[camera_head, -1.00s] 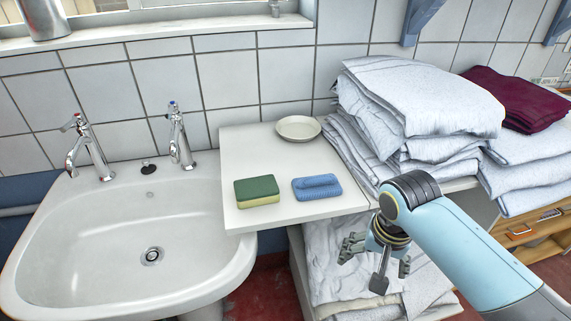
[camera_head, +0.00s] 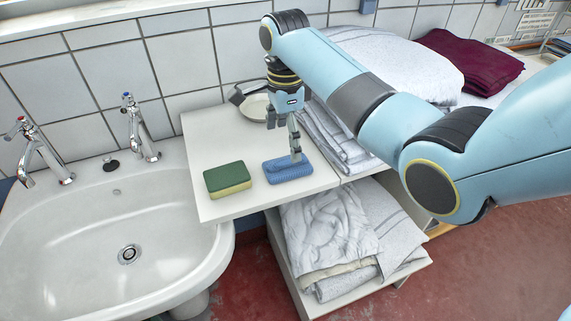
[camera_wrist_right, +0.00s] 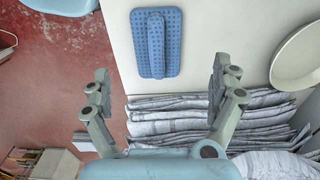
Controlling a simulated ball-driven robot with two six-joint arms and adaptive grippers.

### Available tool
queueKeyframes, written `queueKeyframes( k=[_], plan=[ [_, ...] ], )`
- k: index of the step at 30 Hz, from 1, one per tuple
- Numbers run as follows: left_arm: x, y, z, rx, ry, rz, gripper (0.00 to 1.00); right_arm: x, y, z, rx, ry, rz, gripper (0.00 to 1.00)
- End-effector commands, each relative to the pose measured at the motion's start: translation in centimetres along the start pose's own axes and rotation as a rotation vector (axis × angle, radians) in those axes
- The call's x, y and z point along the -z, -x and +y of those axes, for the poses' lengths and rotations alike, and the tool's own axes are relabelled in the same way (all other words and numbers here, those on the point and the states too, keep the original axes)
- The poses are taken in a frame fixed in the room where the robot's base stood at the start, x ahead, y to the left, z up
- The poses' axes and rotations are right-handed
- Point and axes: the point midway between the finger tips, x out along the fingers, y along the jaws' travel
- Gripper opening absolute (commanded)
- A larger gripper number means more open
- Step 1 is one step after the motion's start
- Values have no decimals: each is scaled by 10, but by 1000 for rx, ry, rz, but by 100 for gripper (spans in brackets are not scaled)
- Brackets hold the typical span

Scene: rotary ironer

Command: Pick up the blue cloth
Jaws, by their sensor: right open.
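The blue cloth (camera_head: 280,171) lies folded on the white shelf top, right of the green and yellow sponge. In the right wrist view the cloth (camera_wrist_right: 156,43) lies ahead of the fingers, with a raised folded strip along its middle. My right gripper (camera_head: 283,139) points down above the cloth's far side, and one finger overlaps the cloth in the head view. In the right wrist view my right gripper (camera_wrist_right: 160,80) is open with nothing between its fingers. Whether a finger touches the cloth I cannot tell. My left gripper is not in view.
The sponge (camera_head: 227,179) sits beside the cloth on the shelf top (camera_head: 205,140). A shallow dish (camera_head: 254,107) stands behind, partly hidden by my gripper. Stacked white linens (camera_head: 335,137) are close on the right. A sink (camera_head: 90,240) is on the left.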

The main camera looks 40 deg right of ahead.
Motion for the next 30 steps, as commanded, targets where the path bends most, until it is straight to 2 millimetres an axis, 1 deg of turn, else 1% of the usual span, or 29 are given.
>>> queueKeyframes(
  k=[1,3,8,12,15,18,24,25,26,30],
  plan=[
    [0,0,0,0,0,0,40,0,-8,0,-1,0,0,94],
    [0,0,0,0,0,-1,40,0,-15,0,1,1,0,94],
    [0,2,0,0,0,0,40,1,-28,2,0,3,0,94],
    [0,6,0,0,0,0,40,4,-50,6,-2,3,0,94],
    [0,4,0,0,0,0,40,3,-64,5,1,3,-1,94],
    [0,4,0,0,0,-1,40,3,-71,5,2,3,-1,94],
    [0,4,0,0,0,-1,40,3,-72,5,3,4,-1,94],
    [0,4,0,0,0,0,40,3,-72,5,3,4,-1,93],
    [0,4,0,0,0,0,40,3,-72,5,3,4,-1,89],
    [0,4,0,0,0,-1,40,3,-72,5,3,4,-1,71]
  ],
)
